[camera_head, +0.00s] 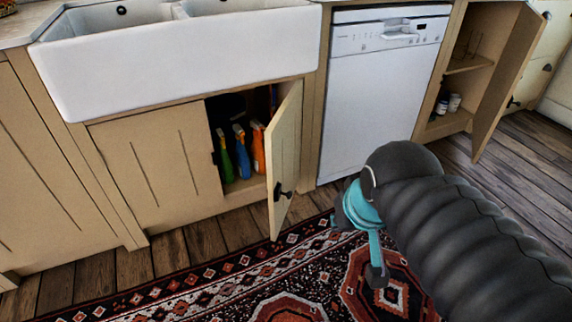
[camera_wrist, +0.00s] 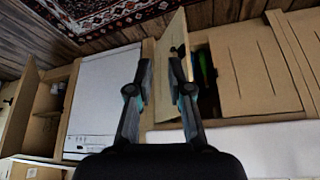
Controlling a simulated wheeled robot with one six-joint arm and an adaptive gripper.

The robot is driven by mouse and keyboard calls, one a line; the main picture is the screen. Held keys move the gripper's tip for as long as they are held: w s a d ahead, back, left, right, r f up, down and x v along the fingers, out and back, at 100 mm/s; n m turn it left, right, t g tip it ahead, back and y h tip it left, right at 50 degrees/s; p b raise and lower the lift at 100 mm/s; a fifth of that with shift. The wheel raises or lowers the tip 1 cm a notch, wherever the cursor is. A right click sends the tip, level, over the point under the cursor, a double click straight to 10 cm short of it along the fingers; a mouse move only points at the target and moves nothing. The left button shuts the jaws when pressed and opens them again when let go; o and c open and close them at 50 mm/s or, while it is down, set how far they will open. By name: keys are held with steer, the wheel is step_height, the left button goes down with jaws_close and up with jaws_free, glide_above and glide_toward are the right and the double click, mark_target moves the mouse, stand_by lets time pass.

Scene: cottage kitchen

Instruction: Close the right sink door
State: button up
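The right sink door (camera_head: 286,150) is a tan wooden panel under the white sink, standing wide open and jutting out into the room. Its dark knob (camera_head: 283,192) is on the outer side, near the free edge. My gripper (camera_head: 358,245) is to the right of the door in the head view, over the rug, partly hidden by my arm. In the wrist view, which is upside down, my gripper (camera_wrist: 158,60) has its two fingers apart with nothing held. The door (camera_wrist: 161,80) shows beyond and between the fingers; I cannot tell the exact gap.
Bottles (camera_head: 241,150) stand inside the open sink cabinet. The left sink door (camera_head: 155,170) is closed. A white dishwasher (camera_head: 375,100) is on the right, then another open cabinet door (camera_head: 508,75). A patterned rug (camera_head: 290,270) covers the floor in front.

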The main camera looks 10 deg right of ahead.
steer(key=w+d+f+g, duration=0.1)
steer(key=w+d+f+m, duration=0.1)
steer(key=w, duration=0.1)
steer(key=w+f+m+g, duration=0.1)
steer(key=f, duration=0.1)
steer(key=shift+w+d+g, duration=0.3)
steer(key=shift+w+d, duration=0.1)
jaws_close()
steer(key=w+d+f+m+y, duration=0.1)
steer(key=w+f+m+y, duration=0.2)
steer(key=w+m, duration=0.55)
steer(key=w+d+f+m+y, duration=0.2)
steer(key=w+f+m+y, duration=0.3)
steer(key=w, duration=0.6)
steer(key=w+a+r+m+t, duration=0.1)
steer(key=w+a+r+m, duration=0.1)
steer(key=w+r+m, duration=0.35)
steer(key=m, duration=0.2)
glide_toward(273, 163)
steer(key=x, duration=0.5)
steer(key=shift+s+d+f+b, duration=0.2)
steer(key=shift+s+f+b, duration=0.1)
steer(key=shift+f+b, duration=0.1)
steer(key=shift+w+a, duration=0.3)
steer(key=shift+a, duration=0.3)
